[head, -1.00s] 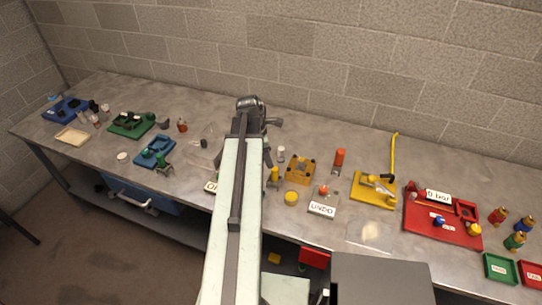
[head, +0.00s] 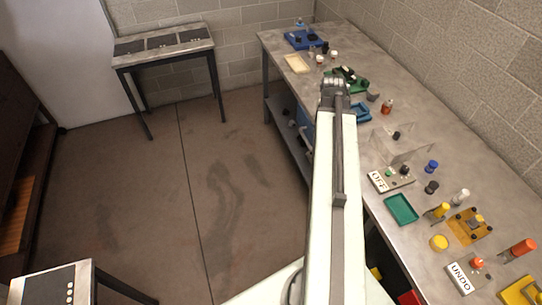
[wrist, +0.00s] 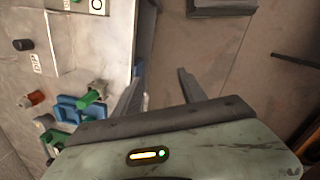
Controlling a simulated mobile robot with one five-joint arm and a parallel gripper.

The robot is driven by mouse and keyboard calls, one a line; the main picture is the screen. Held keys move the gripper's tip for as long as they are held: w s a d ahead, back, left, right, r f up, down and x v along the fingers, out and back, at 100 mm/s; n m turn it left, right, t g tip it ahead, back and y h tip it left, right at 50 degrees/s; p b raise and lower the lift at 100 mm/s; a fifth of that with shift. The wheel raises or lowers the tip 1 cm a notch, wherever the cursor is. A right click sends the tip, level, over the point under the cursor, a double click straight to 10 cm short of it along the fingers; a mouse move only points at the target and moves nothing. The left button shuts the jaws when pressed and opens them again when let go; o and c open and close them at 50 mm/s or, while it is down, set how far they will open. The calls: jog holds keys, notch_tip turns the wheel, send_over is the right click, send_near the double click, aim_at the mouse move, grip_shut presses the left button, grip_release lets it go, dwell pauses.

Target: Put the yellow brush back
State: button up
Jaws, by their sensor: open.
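My gripper (head: 335,88) is at the far end of my raised arm, over the front part of the bench in the head view. In the wrist view its two fingers (wrist: 161,70) are spread, with nothing between them; the floor and bench edge show beyond. A small upright yellow thing with a dark part (head: 440,210) stands on the bench at right, beside an orange-yellow block (head: 470,226). I cannot tell for sure that it is the yellow brush. A round yellow piece (head: 439,243) lies nearer the bench front. My gripper is well away from these.
The long grey bench (head: 425,140) runs along the wall with a green tray (head: 401,209), an OFF panel (head: 391,179), an UNDO panel (head: 465,277) and a blue tray (head: 306,40). A small table (head: 165,45) stands at back left. The floor (head: 150,180) between is clear.

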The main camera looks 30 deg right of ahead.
jog(key=w+a, duration=0.3)
jog(key=a, duration=0.9)
jog(key=w+a+m, duration=0.1)
jog(key=w+a, duration=0.3)
jog(key=a, duration=0.8)
jog(key=w+a+m+y, duration=0.1)
jog(key=w+a, duration=0.2)
jog(key=a, duration=1)
jog(key=shift+w+t, duration=0.3)
jog(key=shift+w, duration=0.05)
jog(key=shift+a+f, duration=0.1)
jog(key=shift+f, duration=0.1)
